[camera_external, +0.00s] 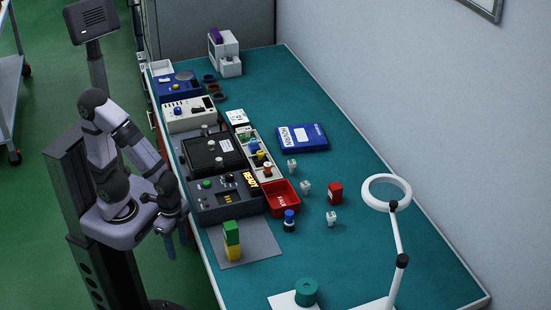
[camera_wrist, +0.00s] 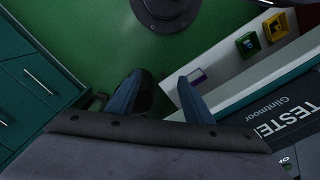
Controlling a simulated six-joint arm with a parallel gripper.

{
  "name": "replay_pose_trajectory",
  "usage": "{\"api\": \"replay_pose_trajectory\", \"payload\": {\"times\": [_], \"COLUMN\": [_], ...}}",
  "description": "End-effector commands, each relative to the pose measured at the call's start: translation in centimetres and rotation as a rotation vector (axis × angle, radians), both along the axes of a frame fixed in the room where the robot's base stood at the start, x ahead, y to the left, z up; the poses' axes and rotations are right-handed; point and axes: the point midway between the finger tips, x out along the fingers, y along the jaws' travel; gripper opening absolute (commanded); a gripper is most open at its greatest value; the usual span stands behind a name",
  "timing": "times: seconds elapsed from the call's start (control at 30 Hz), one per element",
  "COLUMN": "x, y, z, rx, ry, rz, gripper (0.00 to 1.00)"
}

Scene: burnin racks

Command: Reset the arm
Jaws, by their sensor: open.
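My arm is folded beside the left edge of the teal-topped bench (camera_external: 330,85). My gripper (camera_external: 177,240) hangs fingers down, just off the bench edge near the tester's front corner. In the wrist view my gripper (camera_wrist: 160,80) shows two blue fingers spread apart, with nothing between them but green floor. The tester (camera_external: 228,205), a dark console with a lit READY display, sits on the bench to the right of my gripper; its labelled corner also shows in the wrist view (camera_wrist: 285,115).
A green and yellow block stack (camera_external: 232,240) stands on a grey mat (camera_external: 262,245). A red bin (camera_external: 281,197), a blue box (camera_external: 302,138), several small parts and a ring lamp (camera_external: 387,192) are farther right. Teal cabinet drawers (camera_wrist: 40,80) show in the wrist view.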

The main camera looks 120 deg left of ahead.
Motion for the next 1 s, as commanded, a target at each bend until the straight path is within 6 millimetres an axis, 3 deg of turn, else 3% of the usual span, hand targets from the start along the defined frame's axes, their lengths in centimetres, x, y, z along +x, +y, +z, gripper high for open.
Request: {"api": "replay_pose_trajectory", "payload": {"times": [0.27,0.7,1.0], "x": [0.1,0.1,0.1], "y": [-0.1,-0.1,-0.1], "z": [1.3,9.1,9.6], "rx": [-0.001,-0.002,-0.002], "ry": [-0.002,-0.003,-0.003], "rz": [0.002,0.003,0.003], "gripper": [0.46,0.46,0.46]}}
